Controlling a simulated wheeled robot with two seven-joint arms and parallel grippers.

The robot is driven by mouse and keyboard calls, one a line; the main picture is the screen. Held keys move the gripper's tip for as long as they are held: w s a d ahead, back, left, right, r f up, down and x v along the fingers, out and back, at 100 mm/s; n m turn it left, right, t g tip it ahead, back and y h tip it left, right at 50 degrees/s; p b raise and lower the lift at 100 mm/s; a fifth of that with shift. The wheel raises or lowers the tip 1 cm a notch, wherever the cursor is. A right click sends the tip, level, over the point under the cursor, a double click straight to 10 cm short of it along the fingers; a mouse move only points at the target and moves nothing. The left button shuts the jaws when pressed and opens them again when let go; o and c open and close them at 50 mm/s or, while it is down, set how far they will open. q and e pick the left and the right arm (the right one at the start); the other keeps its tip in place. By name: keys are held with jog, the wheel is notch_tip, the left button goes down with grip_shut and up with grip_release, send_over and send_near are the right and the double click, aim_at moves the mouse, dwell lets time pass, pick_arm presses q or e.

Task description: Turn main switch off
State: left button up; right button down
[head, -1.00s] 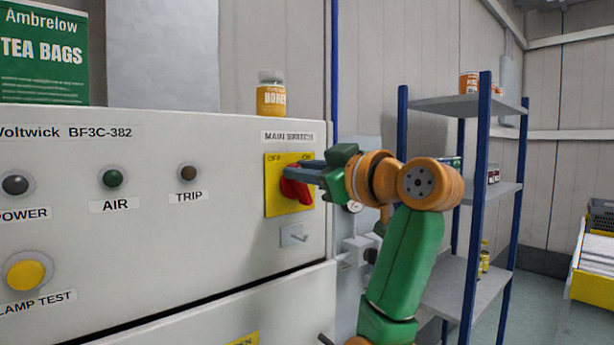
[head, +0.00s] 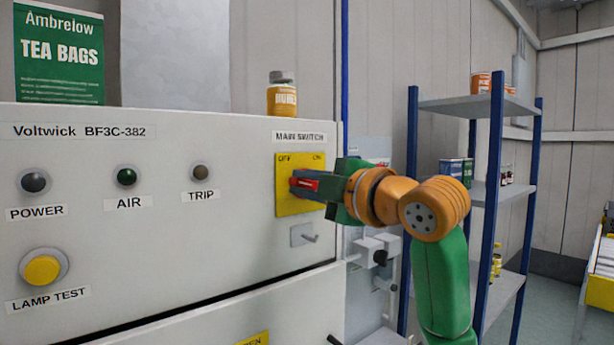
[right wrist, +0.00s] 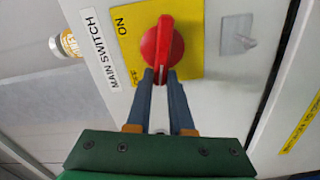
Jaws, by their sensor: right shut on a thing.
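The main switch is a red rotary handle (right wrist: 162,45) on a yellow plate (head: 287,202) marked OFF at upper left and ON at upper right in the head view. My right gripper (head: 297,184) reaches in from the right and covers part of the handle. In the right wrist view, its two fingers (right wrist: 162,78) are shut on one end of the handle. The OFF mark is partly hidden there by a finger. My left gripper is not in view.
The white cabinet (head: 150,250) carries lamps, a yellow lamp test button (head: 42,270) and a small metal latch (head: 303,236) below the switch. A jar (head: 281,97) and a tea bags box (head: 59,55) stand on top. A blue-posted shelf (head: 470,105) stands to the right.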

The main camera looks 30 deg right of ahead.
jog(key=shift+f+n+p, duration=0.15)
jog(key=shift+n+p, duration=0.2)
jog(key=shift+n, duration=1.25)
jog(key=c, duration=0.9)
grip_release()
jog(key=shift+f, duration=0.1)
jog(key=shift+o, duration=0.5)
jog(key=shift+w+f, duration=0.1)
jog(key=shift+w, duration=0.1)
jog(key=s+b, duration=0.2)
jog(key=s, duration=0.5)
jog(key=shift+d, duration=0.25)
